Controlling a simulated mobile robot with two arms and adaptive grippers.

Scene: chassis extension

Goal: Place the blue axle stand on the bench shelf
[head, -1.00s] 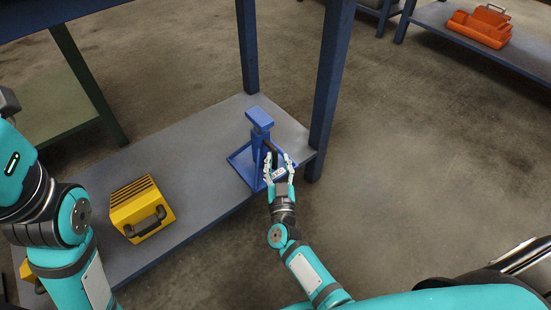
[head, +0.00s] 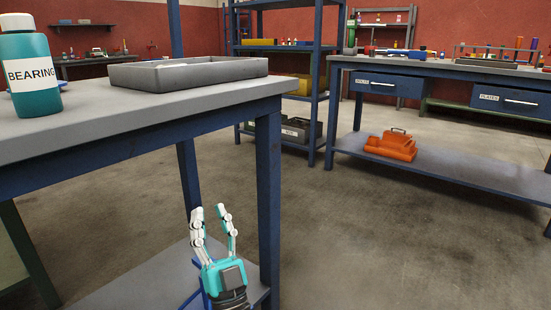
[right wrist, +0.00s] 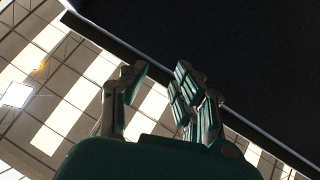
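My right gripper (head: 211,212) points up in the head view, beside the bench's front right leg, with its fingers apart and nothing between them. The right wrist view also shows the open, empty fingers (right wrist: 160,72). Blue parts of the axle stand (head: 204,293) show low behind the right gripper, on the grey bench shelf (head: 130,286). Most of the stand is hidden by the gripper or cut off by the frame, so I cannot tell its full pose. My left gripper is not in view.
The bench top (head: 110,110) overhangs the shelf and carries a grey tray (head: 190,72) and a teal bearing bottle (head: 32,68). The bench leg (head: 268,205) stands close to my right gripper. An orange toolbox (head: 391,146) sits on another bench's shelf. Open floor lies right.

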